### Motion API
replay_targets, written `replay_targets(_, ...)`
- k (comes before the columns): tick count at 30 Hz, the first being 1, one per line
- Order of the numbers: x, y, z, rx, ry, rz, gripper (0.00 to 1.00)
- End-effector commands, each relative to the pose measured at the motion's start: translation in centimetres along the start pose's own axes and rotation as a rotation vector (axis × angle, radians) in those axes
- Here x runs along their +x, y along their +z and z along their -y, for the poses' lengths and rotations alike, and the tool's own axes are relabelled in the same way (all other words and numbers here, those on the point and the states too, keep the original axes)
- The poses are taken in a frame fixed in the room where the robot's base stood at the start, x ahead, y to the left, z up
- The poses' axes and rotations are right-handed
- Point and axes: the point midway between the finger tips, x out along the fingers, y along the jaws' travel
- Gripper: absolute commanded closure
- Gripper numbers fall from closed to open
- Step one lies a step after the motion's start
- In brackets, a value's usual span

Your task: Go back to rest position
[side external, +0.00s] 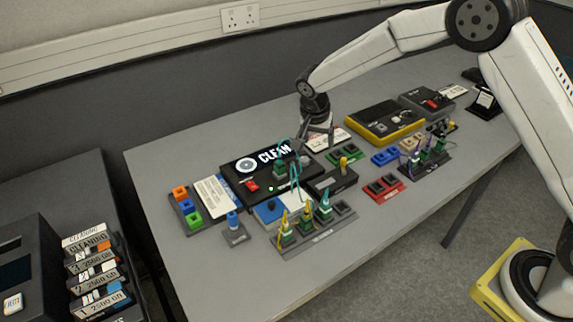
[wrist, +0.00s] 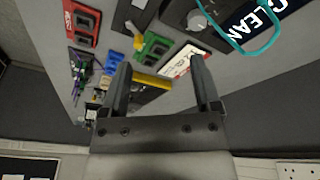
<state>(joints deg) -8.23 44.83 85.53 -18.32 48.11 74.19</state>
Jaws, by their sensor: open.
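My gripper (side external: 318,130) is above the table, near the right end of the black CLEAN unit (side external: 232,192). Its two fingers (wrist: 160,80) are apart in the wrist view, with nothing between them that I can see held. A teal cable (side external: 294,178) loops up from a green plug (side external: 280,168) on the CLEAN unit, just left of my gripper. The teal cable also shows at the top of the wrist view (wrist: 238,48), beyond the fingers. A white card with red print (wrist: 186,62) lies below the fingers.
A rack with yellow and teal plugs (side external: 318,236) stands at the table's front. A red block (side external: 383,189), blue block (side external: 385,156) and purple-cabled rack (side external: 428,164) are to the right. A yellow-edged black box (side external: 382,122) is behind. The table's back left is clear.

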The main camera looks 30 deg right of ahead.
Motion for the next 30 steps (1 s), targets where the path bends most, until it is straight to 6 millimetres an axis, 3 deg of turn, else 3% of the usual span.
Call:
replay_targets(15,-4.1,3.8,-10.2,-0.448,-0.143,0.051,0.20)
replay_targets(30,-5.4,9.5,-20.5,-0.826,-0.259,-0.007,0.20)
